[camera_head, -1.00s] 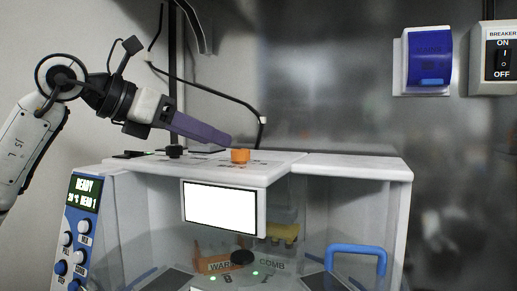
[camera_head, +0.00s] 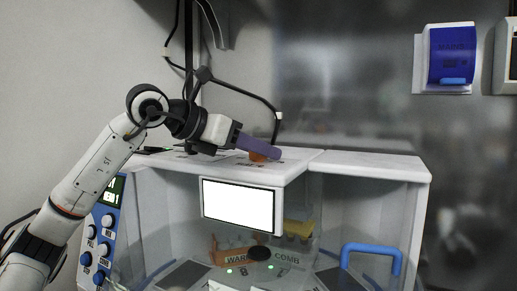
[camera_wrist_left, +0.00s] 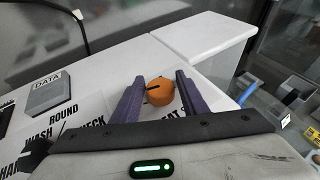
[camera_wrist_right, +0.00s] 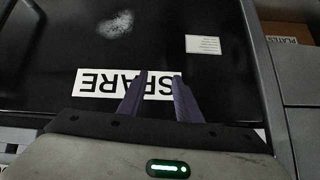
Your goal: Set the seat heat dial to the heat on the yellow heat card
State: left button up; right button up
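The orange dial (camera_head: 257,157) sits on the white top of the machine, mostly behind my left gripper's fingers. In the left wrist view the dial (camera_wrist_left: 160,93) has a dark pointer mark, and a partly hidden label ending in "EAT" is beside it. My left gripper (camera_head: 272,150) is open. In the left wrist view its purple fingers (camera_wrist_left: 160,80) stand on either side of the dial with gaps showing. My right gripper (camera_wrist_right: 159,78) is open and empty, in front of a black panel marked "SPARE" (camera_wrist_right: 97,83). I cannot make out a yellow heat card.
A white screen (camera_head: 238,205) hangs on the machine's front, above labels "WARM" and "COMB". A control panel (camera_head: 102,235) with knobs is at left. A blue handle (camera_head: 372,248) is at lower right. A grey "DATA" block (camera_wrist_left: 48,92) and black knob (camera_wrist_left: 38,150) lie left of the dial.

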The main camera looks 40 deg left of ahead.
pick_arm(q)
jog(key=c, duration=0.7)
pick_arm(e)
jog(key=shift+s, duration=0.2)
